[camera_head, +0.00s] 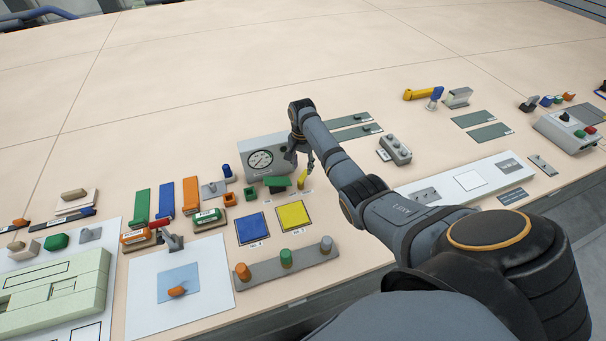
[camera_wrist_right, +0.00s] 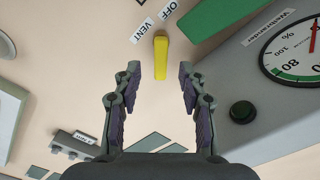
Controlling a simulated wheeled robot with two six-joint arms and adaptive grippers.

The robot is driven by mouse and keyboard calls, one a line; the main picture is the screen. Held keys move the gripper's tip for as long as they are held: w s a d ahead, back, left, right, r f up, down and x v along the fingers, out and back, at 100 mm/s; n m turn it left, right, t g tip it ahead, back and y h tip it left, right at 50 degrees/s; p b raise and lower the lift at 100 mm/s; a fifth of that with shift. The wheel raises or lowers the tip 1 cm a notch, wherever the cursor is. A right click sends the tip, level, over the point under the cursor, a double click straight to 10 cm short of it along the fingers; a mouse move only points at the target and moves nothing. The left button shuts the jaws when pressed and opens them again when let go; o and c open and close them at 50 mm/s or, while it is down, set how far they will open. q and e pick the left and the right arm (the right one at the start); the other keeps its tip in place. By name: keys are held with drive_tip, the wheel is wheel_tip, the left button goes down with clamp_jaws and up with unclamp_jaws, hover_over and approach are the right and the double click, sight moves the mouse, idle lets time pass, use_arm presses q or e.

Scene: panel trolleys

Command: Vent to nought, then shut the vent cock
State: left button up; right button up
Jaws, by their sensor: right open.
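The yellow vent cock lever (camera_head: 302,180) stands on the table beside the grey gauge box (camera_head: 280,146). In the right wrist view the lever (camera_wrist_right: 161,57) lies straight ahead, its far end close to the VENT (camera_wrist_right: 143,26) and OFF (camera_wrist_right: 168,10) labels. My right gripper (camera_head: 301,164) is open over the lever; in the wrist view its fingertips (camera_wrist_right: 160,73) are apart on either side of the lever's near end, not closed on it. The dial (camera_wrist_right: 298,48) is cut by the picture edge; its red needle shows only partly, and I cannot read the value. My left gripper is out of view.
A green block (camera_head: 277,182) lies just left of the lever. The gauge box carries a dark button (camera_wrist_right: 242,113). Blue (camera_head: 252,228) and yellow (camera_head: 293,215) squares and a grey bar with several knobs (camera_head: 286,258) lie in front.

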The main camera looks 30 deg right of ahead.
sight(302, 177)
wheel_tip(302, 177, down, 5)
drive_tip(key=shift+w+r+b, duration=0.1)
drive_tip(key=shift+r+b, duration=0.1)
drive_tip(key=shift+b, duration=0.1)
drive_tip(key=shift+f, duration=0.35)
drive_tip(key=c, duration=0.6)
drive_tip(key=shift+c, duration=1.3)
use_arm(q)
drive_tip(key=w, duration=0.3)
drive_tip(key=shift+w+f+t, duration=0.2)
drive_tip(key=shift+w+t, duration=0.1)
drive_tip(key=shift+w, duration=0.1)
use_arm(e)
clamp_jaws()
